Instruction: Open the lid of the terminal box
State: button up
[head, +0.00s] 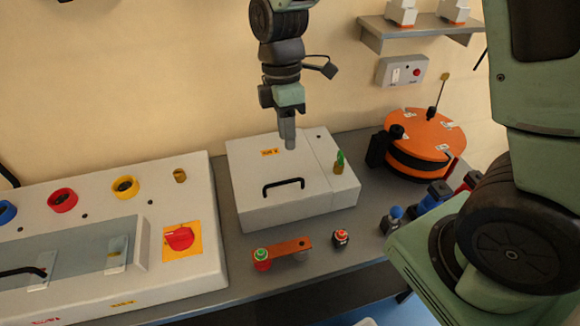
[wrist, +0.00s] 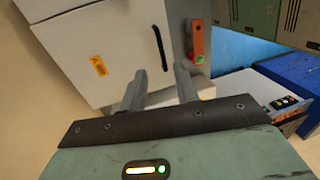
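The terminal box appears to be the white box (head: 245,165) in the middle of the grey table. Its lid is shut and carries a black bar handle (head: 284,187) near the front and a yellow label. In the wrist view the box (wrist: 75,35) and its handle (wrist: 160,48) show beyond the fingers. My gripper (head: 290,145) points down over the back half of the lid, behind the handle. In the wrist view the fingers (wrist: 158,82) are apart with nothing between them. I cannot tell how high the tips are above the lid.
A white panel (head: 90,205) with a red rotary switch (head: 179,237) stands at left. An orange bar (head: 290,247) with a green button and a small red-topped button (head: 341,237) lie in front of the box. An orange drum (head: 425,135) stands at right. A wall shelf (head: 415,30) is behind.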

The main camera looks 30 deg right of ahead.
jog(key=p, duration=0.1)
send_over(289, 189)
notch_tip(289, 189, down, 10)
jog(key=shift+r, duration=0.15)
grip_shut()
